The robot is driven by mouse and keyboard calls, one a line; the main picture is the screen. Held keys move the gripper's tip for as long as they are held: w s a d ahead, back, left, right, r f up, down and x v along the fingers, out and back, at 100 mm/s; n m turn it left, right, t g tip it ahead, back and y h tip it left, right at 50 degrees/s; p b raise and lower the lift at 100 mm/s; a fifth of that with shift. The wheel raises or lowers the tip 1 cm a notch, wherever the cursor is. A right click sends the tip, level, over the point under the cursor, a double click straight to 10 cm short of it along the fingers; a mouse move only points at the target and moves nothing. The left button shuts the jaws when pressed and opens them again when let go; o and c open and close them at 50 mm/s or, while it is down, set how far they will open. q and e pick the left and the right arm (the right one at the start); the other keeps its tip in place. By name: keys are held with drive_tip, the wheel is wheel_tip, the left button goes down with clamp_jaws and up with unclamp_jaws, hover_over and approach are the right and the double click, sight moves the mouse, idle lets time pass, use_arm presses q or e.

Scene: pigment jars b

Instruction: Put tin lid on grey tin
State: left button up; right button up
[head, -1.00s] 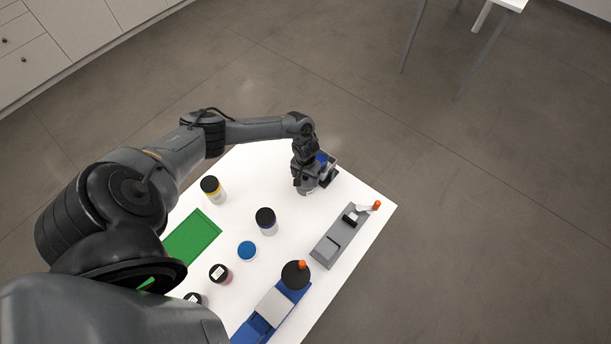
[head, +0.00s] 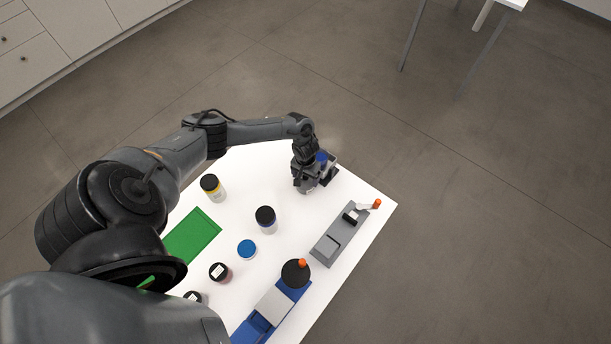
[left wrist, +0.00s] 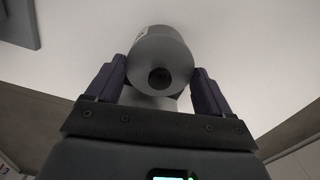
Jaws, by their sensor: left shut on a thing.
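My left gripper (head: 322,172) is over the far right part of the white table. In the left wrist view its two dark fingers (left wrist: 158,80) stand on either side of a grey round tin lid (left wrist: 177,84) with a dark knob, and are shut on it. The grey tin (left wrist: 160,42) shows directly beyond the lid, with a pale label at its left edge. The lid overlaps the tin in this view; I cannot tell whether they touch. In the head view the tin is largely hidden by the gripper. My right gripper is not in view.
The white table (head: 285,215) carries several dark-lidded jars, one of them (head: 266,219) at its middle, a blue lid (head: 247,249), a green tray (head: 204,237), a grey holder (head: 333,238) and a blue holder (head: 262,318). The table's right edge is near the gripper.

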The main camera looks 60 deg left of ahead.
use_arm(q)
drive_tip(key=shift+f, duration=0.15)
idle(0.3)
drive_tip(key=o, duration=0.9)
wheel_tip(320, 180, up, 11)
drive_tip(key=p, duration=0.2)
drive_tip(key=d+r+m+t+h+p, duration=0.1)
drive_tip(key=d+r+m+t+p, duration=0.2)
drive_tip(key=d, duration=0.9)
drive_tip(key=d+r+m+t+p, duration=0.1)
drive_tip(key=d+r+m+p, duration=0.3)
drive_tip(key=d, duration=0.9)
drive_tip(key=s+d+r+m+t+p, duration=0.1)
drive_tip(key=s+d+r+m+p, duration=0.1)
drive_tip(key=s+d+r, duration=0.3)
drive_tip(key=s+a+r+p, duration=0.1)
drive_tip(key=s+a+r, duration=0.1)
drive_tip(key=r, duration=0.4)
drive_tip(key=s+a+r+g+p, duration=0.1)
drive_tip(key=s+a+r+p, duration=0.1)
drive_tip(key=s+r, duration=0.3)
drive_tip(key=shift+s+r+y, duration=0.25)
drive_tip(key=shift+r+y, duration=0.15)
drive_tip(key=shift+r, duration=0.35)
